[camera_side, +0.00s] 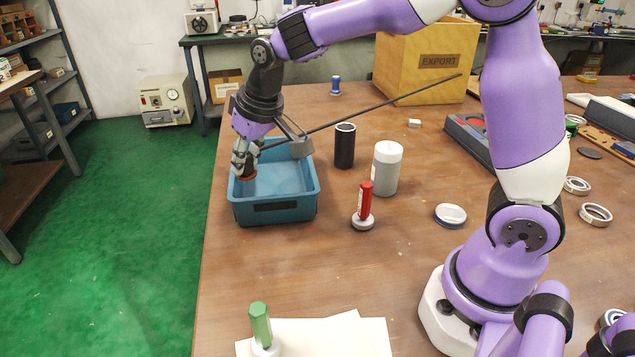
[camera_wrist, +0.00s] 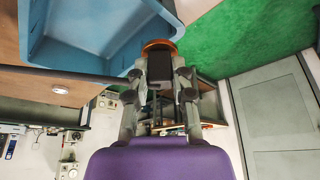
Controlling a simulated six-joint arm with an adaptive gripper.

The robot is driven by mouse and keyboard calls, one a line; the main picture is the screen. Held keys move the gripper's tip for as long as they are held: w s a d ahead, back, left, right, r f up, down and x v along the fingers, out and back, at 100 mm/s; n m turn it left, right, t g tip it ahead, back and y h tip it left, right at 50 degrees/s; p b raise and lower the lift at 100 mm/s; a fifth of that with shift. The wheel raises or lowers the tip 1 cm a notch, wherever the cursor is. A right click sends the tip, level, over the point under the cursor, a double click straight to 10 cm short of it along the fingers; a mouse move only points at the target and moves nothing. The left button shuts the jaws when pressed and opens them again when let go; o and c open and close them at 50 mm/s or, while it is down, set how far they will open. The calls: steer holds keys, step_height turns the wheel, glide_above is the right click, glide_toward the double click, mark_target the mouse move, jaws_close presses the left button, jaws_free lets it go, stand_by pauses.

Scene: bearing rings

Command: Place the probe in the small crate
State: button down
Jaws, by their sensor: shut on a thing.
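The small crate (camera_side: 274,212) is a blue open-topped box near the table's left edge. In the wrist view its wall and rim (camera_wrist: 75,58) fill the upper left. My gripper (camera_side: 245,163) points down at the crate's left side. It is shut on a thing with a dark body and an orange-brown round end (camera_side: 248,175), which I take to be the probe. In the wrist view this round end (camera_wrist: 159,45) shows beyond my fingertips (camera_wrist: 160,72), at the crate's rim. Its height over the crate floor is unclear. My fingers hide most of it.
Right of the crate stand a black cylinder (camera_side: 344,146), a grey white-capped jar (camera_side: 386,168) and a red-handled piece (camera_side: 365,204). A green-handled piece (camera_side: 261,326) is in front. A thin dark rod (camera_side: 390,102) slants towards the EXPORT box (camera_side: 425,62). The table between crate and papers is clear.

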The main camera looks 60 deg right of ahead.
steer(key=w+d+f, duration=0.1)
steer(key=d+f, duration=0.1)
steer(key=d, duration=0.1)
steer(key=w+d+f, duration=0.1)
steer(key=d+f, duration=0.1)
steer(key=d, duration=0.2)
steer(key=w+d+f, duration=0.2)
steer(key=d+f, duration=0.1)
steer(key=shift+d, duration=0.3)
steer(key=shift+f, duration=2)
steer(key=shift+f, duration=0.1)
steer(key=c, duration=0.7)
jaws_free()
steer(key=shift+c, duration=0.2)
